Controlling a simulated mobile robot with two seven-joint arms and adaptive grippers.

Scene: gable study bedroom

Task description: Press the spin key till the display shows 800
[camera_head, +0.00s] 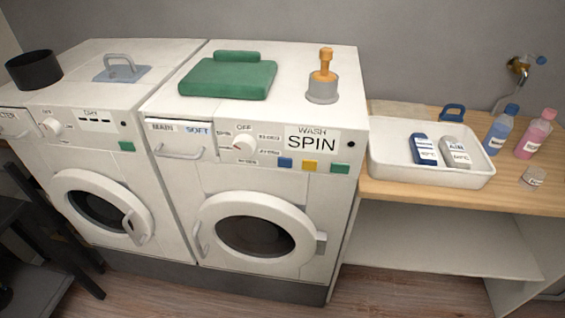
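The washer (262,215) stands in the middle, with its round door closed. Its display (312,140) reads "WASH" in small letters above a large "SPIN"; no number shows on it. Below the display are a blue key (285,163), a yellow key (310,166) and a green key (339,167). I cannot read any marking on the keys, so I cannot tell which is the spin key. A dial (243,143) with "OFF" above it is left of the display. Neither of my grippers is in view.
A dryer (88,160) stands left of the washer. A wooden bench (395,190) at right bears a white tray (425,178) and bottles. The washer's front is unobstructed.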

